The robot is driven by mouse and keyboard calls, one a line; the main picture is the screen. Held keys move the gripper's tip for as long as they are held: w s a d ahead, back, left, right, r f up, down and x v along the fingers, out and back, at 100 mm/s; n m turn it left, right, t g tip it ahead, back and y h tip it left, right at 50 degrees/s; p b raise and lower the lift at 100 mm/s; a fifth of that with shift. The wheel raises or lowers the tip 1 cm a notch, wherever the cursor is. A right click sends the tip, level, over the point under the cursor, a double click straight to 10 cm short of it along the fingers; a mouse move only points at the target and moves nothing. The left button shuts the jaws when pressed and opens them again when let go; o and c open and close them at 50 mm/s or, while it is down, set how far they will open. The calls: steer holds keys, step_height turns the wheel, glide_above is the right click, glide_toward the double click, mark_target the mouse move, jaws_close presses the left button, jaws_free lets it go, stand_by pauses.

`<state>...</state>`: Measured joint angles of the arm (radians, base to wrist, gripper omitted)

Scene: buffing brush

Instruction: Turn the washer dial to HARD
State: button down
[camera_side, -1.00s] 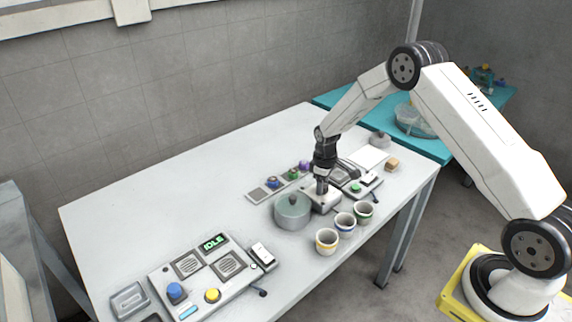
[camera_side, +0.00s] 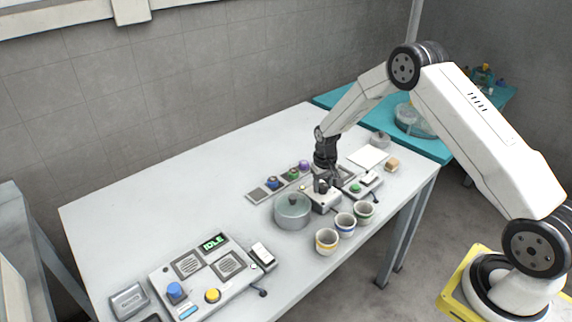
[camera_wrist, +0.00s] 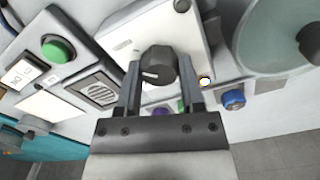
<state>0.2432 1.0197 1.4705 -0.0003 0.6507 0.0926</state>
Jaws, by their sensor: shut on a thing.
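The washer dial (camera_wrist: 158,64) is a dark round knob with a white pointer mark, on top of a small white unit (camera_wrist: 178,28). In the wrist view the mark points left and slightly down. Any HARD label is too small to read or hidden. My gripper (camera_wrist: 158,77) has one finger on each side of the dial and is shut on it. In the side view my gripper (camera_side: 324,184) points down at the white unit (camera_side: 325,203), beside the lidded pot, and covers part of it.
The glass-sided pot (camera_side: 292,212) stands close to the unit's left. Several banded cups (camera_side: 345,224) stand in front. A strip with coloured knobs (camera_side: 272,183) lies behind, and a panel with a green button (camera_side: 356,187) lies to the right. The table's left middle is clear.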

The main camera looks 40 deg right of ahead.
mark_target(323, 185)
stand_by(0.4)
steer(key=shift+c, duration=1.1)
jaws_free()
steer(key=shift+r, duration=0.15)
steer(key=shift+r, duration=3.75)
steer(key=shift+s, duration=0.1)
